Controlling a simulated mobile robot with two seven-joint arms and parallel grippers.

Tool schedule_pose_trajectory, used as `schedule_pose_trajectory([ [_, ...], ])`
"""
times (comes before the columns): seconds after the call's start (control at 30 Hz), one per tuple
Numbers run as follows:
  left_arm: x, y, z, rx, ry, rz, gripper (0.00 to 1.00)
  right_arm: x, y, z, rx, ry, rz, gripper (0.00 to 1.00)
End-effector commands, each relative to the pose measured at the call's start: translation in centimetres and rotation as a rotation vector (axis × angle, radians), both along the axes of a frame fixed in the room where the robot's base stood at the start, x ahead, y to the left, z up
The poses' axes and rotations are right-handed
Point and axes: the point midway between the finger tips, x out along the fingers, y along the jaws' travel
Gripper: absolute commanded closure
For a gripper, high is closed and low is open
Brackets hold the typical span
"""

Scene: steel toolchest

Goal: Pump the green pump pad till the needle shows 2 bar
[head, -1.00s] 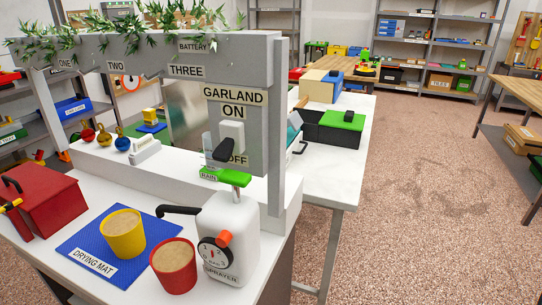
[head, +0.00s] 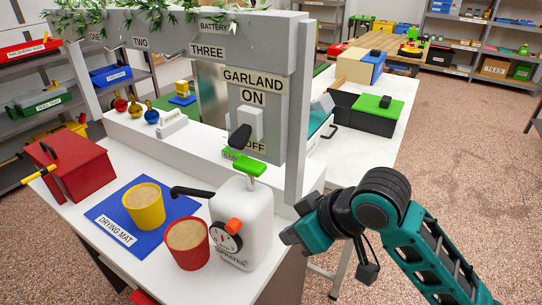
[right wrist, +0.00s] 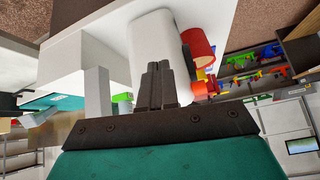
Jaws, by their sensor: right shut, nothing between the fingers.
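The white sprayer (head: 256,212) stands upright at the front right of the white bench. Its green pump pad (head: 250,167) sits on top. The round gauge (head: 224,241) is on its front beside an orange knob (head: 234,226); the needle is too small to read. My right gripper (head: 287,238) is shut and empty, just right of the sprayer's body and lower than the pad. In the right wrist view the shut fingers (right wrist: 157,84) point at the white sprayer (right wrist: 155,42), and a green bit shows left of them. My left gripper is out of view.
A black spout (head: 190,192) sticks out left of the sprayer. A grey panel with a garland switch (head: 250,123) rises behind the sprayer. Open floor lies to the right.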

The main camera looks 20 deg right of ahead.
Motion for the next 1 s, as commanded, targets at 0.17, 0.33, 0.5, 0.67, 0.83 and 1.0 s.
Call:
schedule_pose_trajectory([
  [0.17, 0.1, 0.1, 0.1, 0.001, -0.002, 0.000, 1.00, 2.6, -0.4, 5.5, 0.006, -0.065, 0.077, 1.00],
  [0.33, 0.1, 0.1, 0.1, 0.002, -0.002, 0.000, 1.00, 3.9, -1.1, 10.7, 0.010, -0.103, 0.129, 1.00],
  [0.5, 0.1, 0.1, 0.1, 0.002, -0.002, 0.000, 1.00, 4.2, -2.1, 15.9, 0.012, -0.132, 0.162, 1.00],
  [0.67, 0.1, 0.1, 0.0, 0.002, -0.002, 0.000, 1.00, 3.8, -2.9, 19.5, 0.015, -0.146, 0.176, 1.00],
  [0.83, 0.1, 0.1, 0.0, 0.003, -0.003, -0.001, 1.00, 3.2, -3.3, 21.6, 0.019, -0.151, 0.181, 1.00],
  [1.0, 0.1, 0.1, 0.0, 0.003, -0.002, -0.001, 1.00, 3.1, -3.4, 22.0, 0.022, -0.150, 0.184, 1.00],
])
